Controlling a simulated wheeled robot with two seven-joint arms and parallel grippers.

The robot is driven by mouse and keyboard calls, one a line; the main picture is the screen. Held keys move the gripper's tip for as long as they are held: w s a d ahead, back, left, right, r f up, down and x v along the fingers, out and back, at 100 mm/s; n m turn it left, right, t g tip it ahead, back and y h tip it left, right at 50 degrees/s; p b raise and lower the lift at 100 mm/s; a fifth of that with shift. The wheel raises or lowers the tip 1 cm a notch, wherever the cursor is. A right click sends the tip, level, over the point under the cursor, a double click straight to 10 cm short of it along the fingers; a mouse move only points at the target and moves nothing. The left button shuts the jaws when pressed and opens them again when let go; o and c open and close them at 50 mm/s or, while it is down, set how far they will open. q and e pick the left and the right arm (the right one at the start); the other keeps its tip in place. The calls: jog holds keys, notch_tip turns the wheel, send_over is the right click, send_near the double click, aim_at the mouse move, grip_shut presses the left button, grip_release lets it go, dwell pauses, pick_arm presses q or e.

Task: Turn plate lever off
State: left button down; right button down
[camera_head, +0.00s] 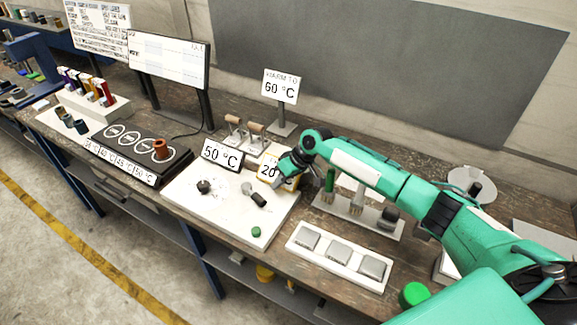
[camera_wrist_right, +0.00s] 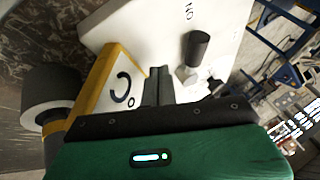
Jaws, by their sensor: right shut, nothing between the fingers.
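The white plate panel (camera_head: 222,212) lies on the bench in the middle of the head view. Its lever (camera_head: 257,199) has a black cylindrical grip and sits on the panel's right half. In the right wrist view the lever (camera_wrist_right: 198,48) stands just beyond and right of my fingers, with part of a printed label near it. My right gripper (camera_head: 281,180) is above the panel's back right edge, behind the lever; it also shows in the wrist view (camera_wrist_right: 158,85). It is shut and empty, apart from the lever. My left gripper is not in view.
A yellow-edged sign (camera_wrist_right: 112,85) stands close beside my right fingers. A 50 °C sign (camera_head: 222,155) stands at the panel's back. The panel also carries a black knob (camera_head: 203,186) and a green button (camera_head: 256,232). A block with three grey pads (camera_head: 340,257) lies to the right.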

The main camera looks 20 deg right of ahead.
aim_at(254, 196)
jog(key=a, duration=0.1)
jog(key=s+a+p, duration=0.1)
jog(key=a, duration=0.1)
jog(key=shift+s+a+f+p, duration=0.1)
jog(key=shift+a+p, duration=0.05)
jog(key=shift+p, duration=0.15)
jog(key=shift+a+f, duration=0.1)
jog(key=shift+f, duration=0.05)
jog(key=shift+a, duration=0.1)
